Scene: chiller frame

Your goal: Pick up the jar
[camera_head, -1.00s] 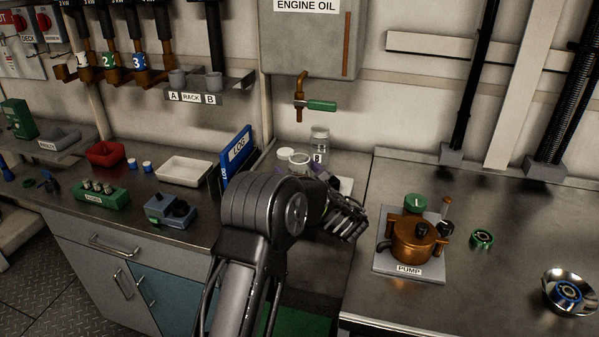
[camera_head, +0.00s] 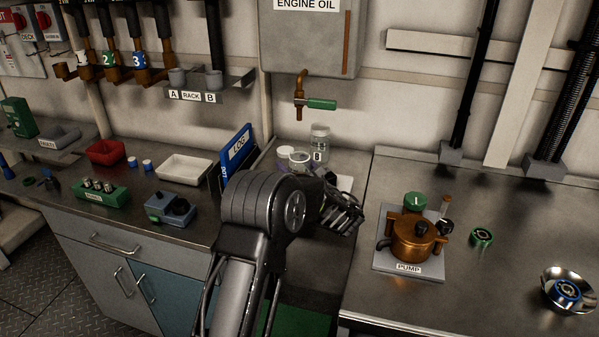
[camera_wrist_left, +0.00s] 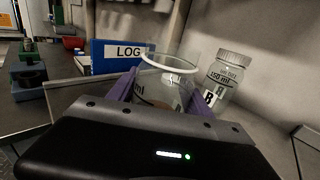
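An open clear glass jar (camera_wrist_left: 165,88) with a white rim and "ml" print stands between the purple fingers of my left gripper (camera_wrist_left: 160,95) in the left wrist view. The fingers flank the jar closely on both sides; I cannot tell whether both press on it. Its lower part is hidden by the gripper body. In the head view the open jar (camera_head: 300,157) shows beyond my left arm, which hides most of the gripper. A second, lidded jar marked B (camera_wrist_left: 224,80) stands behind to the right, also in the head view (camera_head: 320,137). My right gripper is not in view.
A blue LOG binder (camera_head: 236,158) stands left of the jars. A white tray (camera_head: 184,168) lies farther left. A copper pump (camera_head: 415,240) sits on a grey plate on the right bench. The oil tap (camera_head: 318,104) hangs above the jars.

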